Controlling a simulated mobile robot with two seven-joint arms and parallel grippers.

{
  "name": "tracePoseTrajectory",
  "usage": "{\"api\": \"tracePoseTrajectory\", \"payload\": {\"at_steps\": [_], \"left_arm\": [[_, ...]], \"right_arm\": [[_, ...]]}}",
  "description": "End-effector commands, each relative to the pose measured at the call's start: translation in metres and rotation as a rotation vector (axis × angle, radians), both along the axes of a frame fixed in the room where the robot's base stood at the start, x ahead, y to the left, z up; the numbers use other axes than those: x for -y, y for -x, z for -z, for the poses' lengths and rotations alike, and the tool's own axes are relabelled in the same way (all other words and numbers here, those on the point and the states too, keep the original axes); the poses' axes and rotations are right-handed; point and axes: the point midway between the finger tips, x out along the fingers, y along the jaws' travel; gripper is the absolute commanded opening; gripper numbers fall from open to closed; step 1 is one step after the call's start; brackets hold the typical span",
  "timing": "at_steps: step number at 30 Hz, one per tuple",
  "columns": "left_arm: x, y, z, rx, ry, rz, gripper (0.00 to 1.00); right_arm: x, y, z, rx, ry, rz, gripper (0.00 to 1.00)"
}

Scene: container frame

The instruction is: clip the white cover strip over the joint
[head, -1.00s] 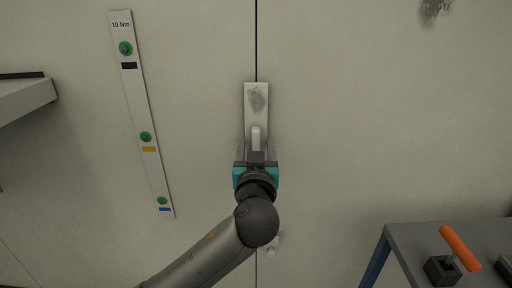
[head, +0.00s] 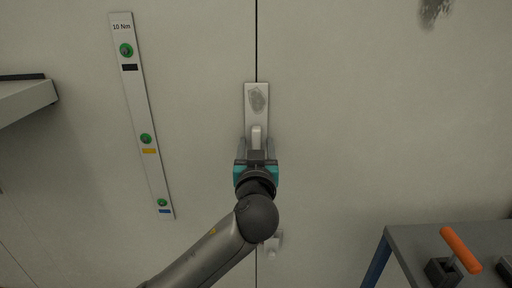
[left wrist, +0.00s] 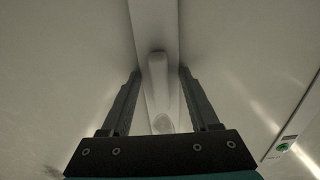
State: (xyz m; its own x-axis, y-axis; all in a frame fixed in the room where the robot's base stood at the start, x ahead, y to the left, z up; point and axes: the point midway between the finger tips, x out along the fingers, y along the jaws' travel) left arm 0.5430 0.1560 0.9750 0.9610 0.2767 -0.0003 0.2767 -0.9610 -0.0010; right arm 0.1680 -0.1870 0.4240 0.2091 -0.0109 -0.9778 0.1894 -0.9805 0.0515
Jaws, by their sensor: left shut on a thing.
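The white cover strip (head: 264,93) lies upright along the dark vertical joint (head: 256,45) in the pale wall, with a grey smudge near its top. The joint shows above the strip and again below my arm. My left gripper (head: 256,146) is shut on the strip, with one finger along each side and the raised white grip between them. In the left wrist view the strip (left wrist: 147,22) runs between my fingers (left wrist: 158,72). The strip's lower part is hidden by my gripper. Whether its back is seated on the wall cannot be told. My right gripper is out of view.
A white label strip (head: 136,97) with green round marks is on the wall to the left. A grey bench (head: 408,240) with an orange-handled tool (head: 460,249) stands lower right. A shelf (head: 25,97) juts in at left.

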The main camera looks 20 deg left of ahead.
Motion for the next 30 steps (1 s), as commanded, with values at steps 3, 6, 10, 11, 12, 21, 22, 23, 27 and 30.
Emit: {"api": "tracePoseTrajectory", "payload": {"at_steps": [3,6,10,11,12,21,22,23,27,30], "left_arm": [[-0.0007,-0.0005,-0.0016,0.003,0.0,-0.001,0.0],[-0.0008,-0.0006,-0.0016,0.004,0.0,-0.001,0.0],[-0.0009,-0.0006,-0.0016,0.004,0.0,-0.001,0.72],[-0.0008,-0.0006,-0.0015,0.003,0.0,-0.001,0.75],[-0.0008,-0.0005,-0.0013,0.003,0.0,-0.001,0.8],[-0.0005,-0.0002,-0.0005,0.001,0.0,-0.001,0.96],[-0.0005,-0.0002,-0.0005,0.001,0.0,-0.001,0.96],[-0.0004,-0.0002,0.0001,0.0,0.0,-0.001,0.96],[-0.0003,-0.0001,0.0001,0.0,0.0,-0.001,0.96],[-0.0003,-0.0001,0.0,0.0,0.0,0.0,0.96]], "right_arm": [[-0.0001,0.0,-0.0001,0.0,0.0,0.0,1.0],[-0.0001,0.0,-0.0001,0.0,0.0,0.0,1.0],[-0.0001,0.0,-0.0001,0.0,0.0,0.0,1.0],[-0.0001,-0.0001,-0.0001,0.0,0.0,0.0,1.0],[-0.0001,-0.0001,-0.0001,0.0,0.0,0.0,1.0],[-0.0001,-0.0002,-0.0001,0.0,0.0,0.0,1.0],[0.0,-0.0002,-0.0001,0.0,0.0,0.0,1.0],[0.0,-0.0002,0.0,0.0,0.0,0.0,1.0],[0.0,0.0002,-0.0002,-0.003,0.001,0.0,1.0],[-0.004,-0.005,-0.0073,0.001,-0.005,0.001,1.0]]}}
